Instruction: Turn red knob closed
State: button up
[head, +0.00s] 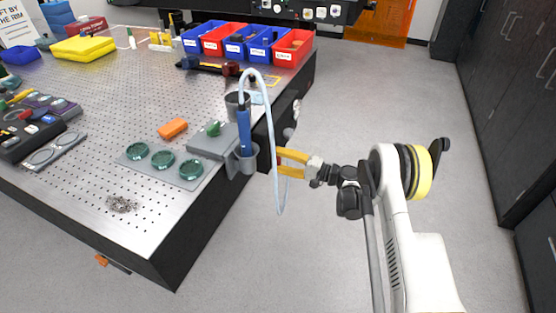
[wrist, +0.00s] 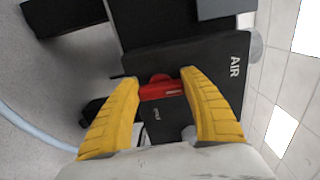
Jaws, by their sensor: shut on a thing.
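The red knob (wrist: 160,89) sits on a dark panel (wrist: 215,75) marked "AIR" in the wrist view. My gripper (wrist: 159,80) has its two yellow fingers on either side of the knob, shut on it. The knob's exact turn angle is hard to read. In the head view my gripper (head: 281,161) reaches in from the right to the side of the bench, at its right edge. The knob is mostly hidden there behind the fingers and the hose.
A pale blue hose (head: 277,190) hangs in a loop beside my fingers, from a blue tool (head: 244,132) in a grey holder (head: 243,163). The perforated bench (head: 90,160) carries green-ringed discs and bins. Floor to the right is clear up to dark cabinets (head: 510,90).

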dwell(0.3)
jog(key=o, duration=1.2)
jog(key=v, duration=1.2)
jog(key=shift+r, duration=0.15)
